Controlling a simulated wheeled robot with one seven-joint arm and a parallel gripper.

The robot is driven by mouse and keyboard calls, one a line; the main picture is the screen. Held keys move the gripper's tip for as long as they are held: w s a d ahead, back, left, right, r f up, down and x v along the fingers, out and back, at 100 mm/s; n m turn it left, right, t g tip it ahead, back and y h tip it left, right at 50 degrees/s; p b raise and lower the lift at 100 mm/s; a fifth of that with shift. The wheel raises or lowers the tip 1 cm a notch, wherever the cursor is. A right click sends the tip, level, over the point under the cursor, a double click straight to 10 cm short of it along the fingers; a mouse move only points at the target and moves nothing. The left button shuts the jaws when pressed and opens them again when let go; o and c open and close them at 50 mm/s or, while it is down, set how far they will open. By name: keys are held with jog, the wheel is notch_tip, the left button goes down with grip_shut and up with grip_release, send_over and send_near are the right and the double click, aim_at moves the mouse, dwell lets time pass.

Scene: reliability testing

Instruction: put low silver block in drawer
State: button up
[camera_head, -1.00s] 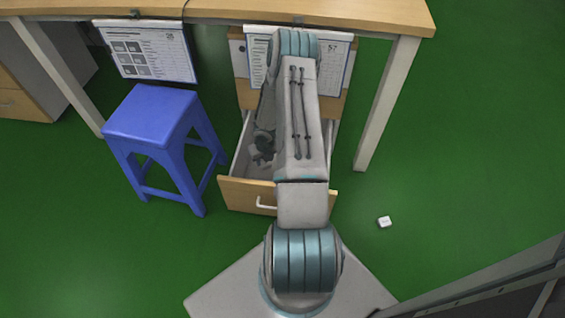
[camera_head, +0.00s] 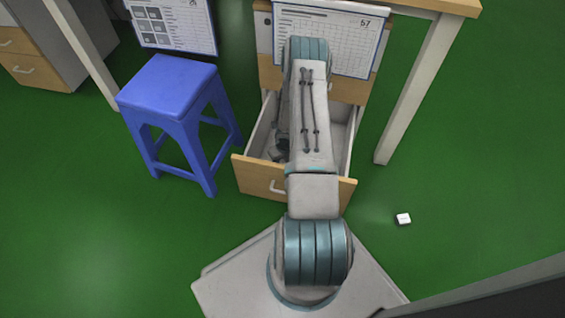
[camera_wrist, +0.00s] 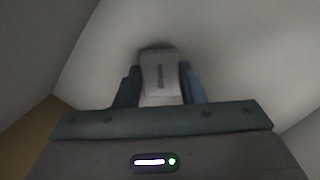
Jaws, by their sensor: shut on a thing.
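The low silver block (camera_wrist: 160,72) is between the two fingers of my gripper (camera_wrist: 160,88) in the wrist view, and the gripper is shut on it. Around it the wrist view shows the pale inside of the open drawer (camera_wrist: 235,60). In the head view the drawer (camera_head: 265,178) is pulled out, with a wooden front and a light handle. My arm reaches down into it and hides much of its inside. The block is hidden in the head view. Whether the block touches the drawer floor I cannot tell.
A blue stool (camera_head: 170,88) stands left of the drawer. A desk leg (camera_head: 415,90) stands to its right, and a hanging calendar sheet (camera_head: 350,38) is above it. A small white box (camera_head: 403,218) lies on the green floor at the right.

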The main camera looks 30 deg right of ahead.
jog(key=shift+f, duration=0.35)
jog(key=shift+f, duration=0.15)
jog(key=o, duration=1)
jog(key=shift+o, duration=0.2)
